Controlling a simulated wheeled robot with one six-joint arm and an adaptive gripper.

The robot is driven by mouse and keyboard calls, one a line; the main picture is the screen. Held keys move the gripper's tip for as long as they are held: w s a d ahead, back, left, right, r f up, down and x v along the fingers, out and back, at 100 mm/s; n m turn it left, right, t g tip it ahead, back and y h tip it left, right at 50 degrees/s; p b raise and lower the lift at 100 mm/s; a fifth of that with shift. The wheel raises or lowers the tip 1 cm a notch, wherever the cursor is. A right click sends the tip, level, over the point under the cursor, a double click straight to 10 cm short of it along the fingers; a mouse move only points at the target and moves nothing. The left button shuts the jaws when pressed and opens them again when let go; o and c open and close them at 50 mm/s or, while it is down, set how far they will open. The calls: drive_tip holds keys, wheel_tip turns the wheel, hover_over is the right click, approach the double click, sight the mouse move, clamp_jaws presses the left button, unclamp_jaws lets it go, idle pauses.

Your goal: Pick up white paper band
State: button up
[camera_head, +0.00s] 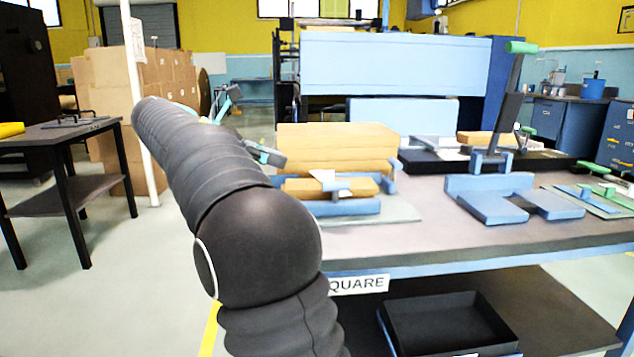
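A small white paper piece (325,178), which may be the white paper band, shows against a tan block (300,187) in the blue fixture (345,207) on the workbench. Its full shape is too small to tell. My gripper (252,124) is mostly hidden behind my black arm. Its two teal-and-dark fingers show to the right of the arm, spread apart, with nothing seen between them. It appears up and left of the white piece, apart from it in the picture.
A larger tan block (335,140) stands behind the fixture. A blue bracket (500,197) and an upright green-topped clamp (510,100) stand to the right on the bench (430,225). Bare bench lies between. A black tray (450,322) sits on the lower shelf.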

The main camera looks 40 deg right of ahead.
sight(328, 172)
drive_tip(key=b+x, duration=0.2)
drive_tip(key=x, duration=0.6)
drive_tip(key=shift+w+d, duration=0.15)
drive_tip(key=shift+d, duration=0.1)
drive_tip(key=shift+b+x, duration=0.9)
drive_tip(key=shift+x, duration=1.75)
drive_tip(key=shift+w+r, duration=0.15)
drive_tip(key=shift+w, duration=0.1)
clamp_jaws()
